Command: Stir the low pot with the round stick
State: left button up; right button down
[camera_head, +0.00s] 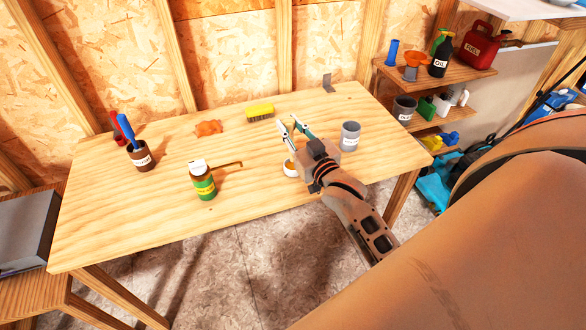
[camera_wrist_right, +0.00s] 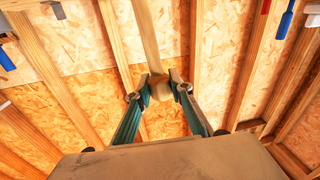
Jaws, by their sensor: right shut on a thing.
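My right gripper (camera_head: 292,127) is over the table, to the right of its middle. In the right wrist view my right gripper (camera_wrist_right: 161,86) is shut on a pale wooden round stick (camera_wrist_right: 148,40), whose near end sits between the fingertips. The stick is not clearly visible in the head view. I cannot tell whether the stick touches the pot. My left gripper is not in view.
The table's front left is clear.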

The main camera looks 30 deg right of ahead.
aim_at(290, 120)
jog(key=shift+r, duration=0.15)
jog(key=shift+r, duration=1.85)
